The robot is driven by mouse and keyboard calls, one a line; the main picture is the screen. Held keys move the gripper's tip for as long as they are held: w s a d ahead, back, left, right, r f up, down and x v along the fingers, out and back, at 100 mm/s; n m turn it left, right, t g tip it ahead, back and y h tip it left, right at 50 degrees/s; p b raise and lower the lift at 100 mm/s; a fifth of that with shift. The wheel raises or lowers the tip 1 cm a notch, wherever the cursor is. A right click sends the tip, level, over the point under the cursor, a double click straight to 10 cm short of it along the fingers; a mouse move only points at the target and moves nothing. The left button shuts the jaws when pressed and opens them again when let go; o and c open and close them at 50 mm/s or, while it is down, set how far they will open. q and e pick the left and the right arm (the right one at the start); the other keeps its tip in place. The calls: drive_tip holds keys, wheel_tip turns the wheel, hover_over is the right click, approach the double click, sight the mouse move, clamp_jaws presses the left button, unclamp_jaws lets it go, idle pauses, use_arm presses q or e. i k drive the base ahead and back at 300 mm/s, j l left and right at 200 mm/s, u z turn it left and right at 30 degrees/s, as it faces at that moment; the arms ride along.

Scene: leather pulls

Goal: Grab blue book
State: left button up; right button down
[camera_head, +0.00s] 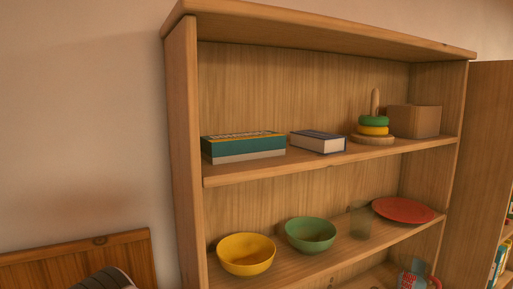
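A small book with a dark blue cover and pale page edges (318,141) lies flat on the upper shelf of the wooden bookcase, near the middle. A teal box with a pale lower part (243,146) lies to its left with a small gap between them. Neither of my grippers shows in the head view. A dark, rounded striped shape at the bottom left edge is cut off, and I cannot tell what it is.
The upper shelf (222,179) also holds a ring stacker (373,122) and a brown box (414,121) at right. The lower shelf holds a yellow bowl (246,255), a green bowl (311,235), a clear glass (361,221) and a red plate (403,210). A wooden headboard-like panel (75,260) stands at lower left.

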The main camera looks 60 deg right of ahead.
sight(322, 143)
drive_tip(key=z, duration=0.5)
drive_tip(key=k+z, duration=0.15)
drive_tip(key=z, duration=0.8)
drive_tip(key=k+z, duration=0.1)
drive_tip(key=z, duration=0.4)
drive_tip(key=l+z, duration=0.15)
drive_tip(key=z, duration=0.8)
drive_tip(key=k+l, duration=0.05)
drive_tip(key=l, duration=0.05)
